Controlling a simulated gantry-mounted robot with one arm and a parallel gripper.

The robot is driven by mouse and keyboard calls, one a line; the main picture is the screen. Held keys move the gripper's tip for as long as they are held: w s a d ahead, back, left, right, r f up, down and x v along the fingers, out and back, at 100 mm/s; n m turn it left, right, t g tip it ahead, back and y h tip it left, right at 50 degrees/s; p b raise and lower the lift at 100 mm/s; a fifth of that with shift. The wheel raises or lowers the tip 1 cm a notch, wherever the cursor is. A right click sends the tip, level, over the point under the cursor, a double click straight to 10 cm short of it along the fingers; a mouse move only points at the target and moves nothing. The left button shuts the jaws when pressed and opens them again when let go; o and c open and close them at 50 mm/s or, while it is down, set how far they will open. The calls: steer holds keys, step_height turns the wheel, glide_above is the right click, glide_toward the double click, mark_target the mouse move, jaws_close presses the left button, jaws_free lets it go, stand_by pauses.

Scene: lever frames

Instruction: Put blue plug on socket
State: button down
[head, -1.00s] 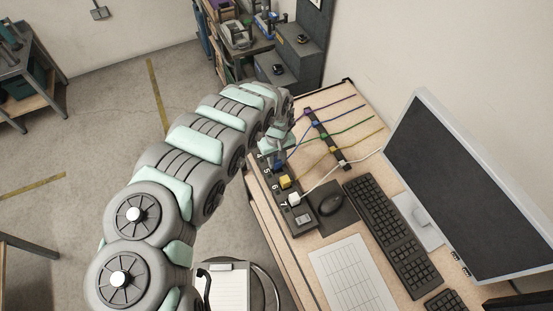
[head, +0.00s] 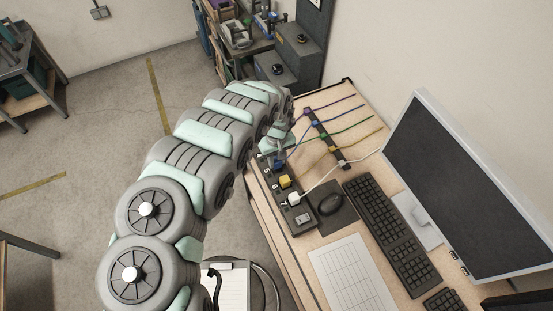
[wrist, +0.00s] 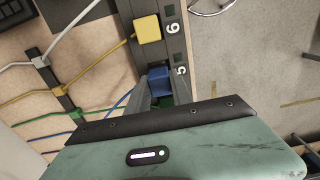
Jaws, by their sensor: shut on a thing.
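The blue plug (wrist: 159,79) is between the two fingers of my gripper (wrist: 160,97) in the wrist view, and the gripper is shut on it. It sits over the dark socket strip (wrist: 144,8) beside the number 5. In the head view the blue plug (head: 278,164) shows at the strip, just below my gripper (head: 276,152). Its blue cable (wrist: 122,100) runs left to the cable holder. I cannot tell whether the plug is fully seated, as the fingers hide its underside.
A yellow plug (wrist: 147,29) sits at number 6 and a white plug (head: 294,198) at number 7. Several cables cross the desk to a dark cable holder (head: 325,137).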

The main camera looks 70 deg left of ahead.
steer(key=shift+f, duration=0.25)
steer(key=shift+f+b, duration=0.25)
steer(key=shift+b, duration=0.05)
steer(key=shift+f, duration=0.4)
stand_by(0.5)
steer(key=c, duration=0.7)
jaws_free()
steer(key=shift+o, duration=0.2)
steer(key=shift+r, duration=0.15)
steer(key=shift+r+p, duration=1.9)
steer(key=shift+r, duration=1.5)
